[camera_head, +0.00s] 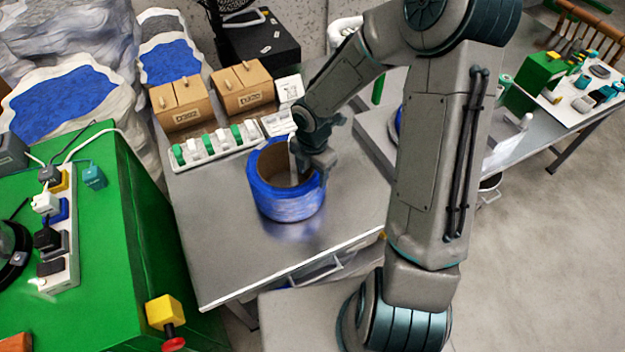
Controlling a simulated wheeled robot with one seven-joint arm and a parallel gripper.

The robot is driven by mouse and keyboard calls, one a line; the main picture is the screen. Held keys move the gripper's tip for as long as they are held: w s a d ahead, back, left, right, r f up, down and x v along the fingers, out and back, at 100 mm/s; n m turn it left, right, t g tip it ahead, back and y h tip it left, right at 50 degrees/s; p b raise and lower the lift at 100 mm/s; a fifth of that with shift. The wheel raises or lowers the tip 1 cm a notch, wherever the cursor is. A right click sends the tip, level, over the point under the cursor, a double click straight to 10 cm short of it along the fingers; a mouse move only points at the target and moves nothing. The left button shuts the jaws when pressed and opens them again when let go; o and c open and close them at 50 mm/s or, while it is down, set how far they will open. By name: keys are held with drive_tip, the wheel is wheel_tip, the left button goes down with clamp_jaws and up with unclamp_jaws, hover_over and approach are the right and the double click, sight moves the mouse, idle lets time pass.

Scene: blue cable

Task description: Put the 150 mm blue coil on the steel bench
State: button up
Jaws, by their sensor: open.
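The blue coil (287,207) is a thick ring with a tan inner wall, lying flat with its opening upward. It rests on the steel bench (225,260), near the middle of its top. My gripper (314,172) is open at the coil's upper right rim. A finger appears to overlap the rim and the opening. I cannot tell whether the fingers touch the coil.
Cardboard boxes (243,90) and a strip of white and green parts (215,146) stand behind the coil. A green cabinet (110,240) with a power strip is at left. Part of another blue item (399,122) shows behind my arm. The bench front is clear.

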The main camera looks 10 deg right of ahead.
drive_tip(key=s+d+r+m+h, duration=0.1)
drive_tip(key=s+d+r+m, duration=0.1)
drive_tip(key=r+m, duration=0.3)
drive_tip(key=s+d+r+m+h, duration=0.1)
drive_tip(key=d+r+m, duration=0.1)
drive_tip(key=r, duration=0.5)
drive_tip(key=s+d+r+m+t+y, duration=0.2)
drive_tip(key=s+r+m, duration=1)
drive_tip(key=m, duration=0.6)
drive_tip(key=shift+s+r+m+t+p, duration=0.2)
drive_tip(key=shift+s+m+t+p, duration=0.15)
drive_tip(key=shift+s+t, duration=0.35)
drive_tip(key=shift+w, duration=0.15)
